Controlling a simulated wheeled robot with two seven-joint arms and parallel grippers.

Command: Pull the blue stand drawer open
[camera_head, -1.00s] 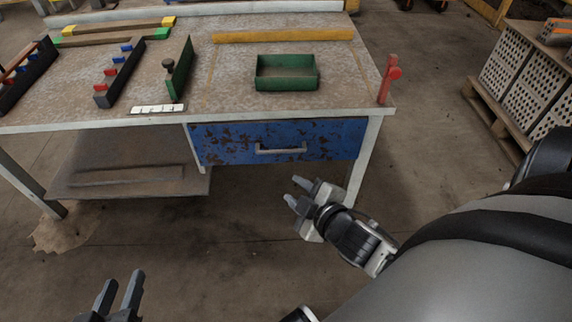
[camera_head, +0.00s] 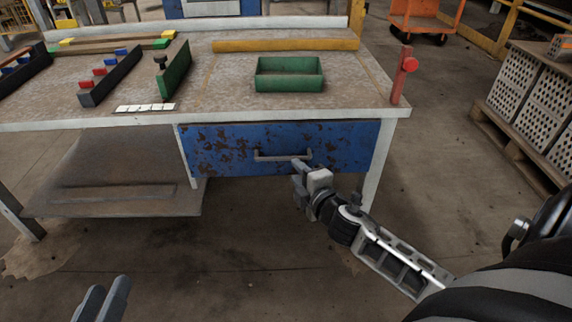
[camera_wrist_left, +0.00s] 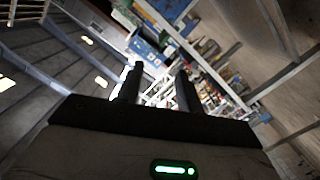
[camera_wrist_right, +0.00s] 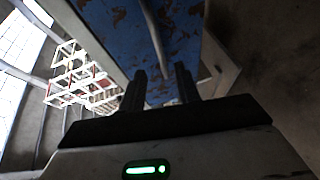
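The blue drawer (camera_head: 230,150) with rusty patches sits shut under the right part of the workbench, with a grey bar handle (camera_head: 283,156) on its front. My right gripper (camera_head: 298,168) is just below and in front of the handle's right end. In the right wrist view, the drawer front (camera_wrist_right: 115,30) and the handle (camera_wrist_right: 152,30) show beyond the right gripper's two parted fingers (camera_wrist_right: 160,90); they look open and empty, and contact with the handle cannot be told. My left gripper (camera_head: 103,300) is low at the left, away from the bench; its fingers (camera_wrist_left: 156,88) are apart and empty.
The workbench top (camera_head: 210,103) holds a green tray (camera_head: 289,85), a yellow bar (camera_head: 285,45) and several racks at the left. A red post (camera_head: 403,75) stands at the right front corner. The floor before the drawer is clear.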

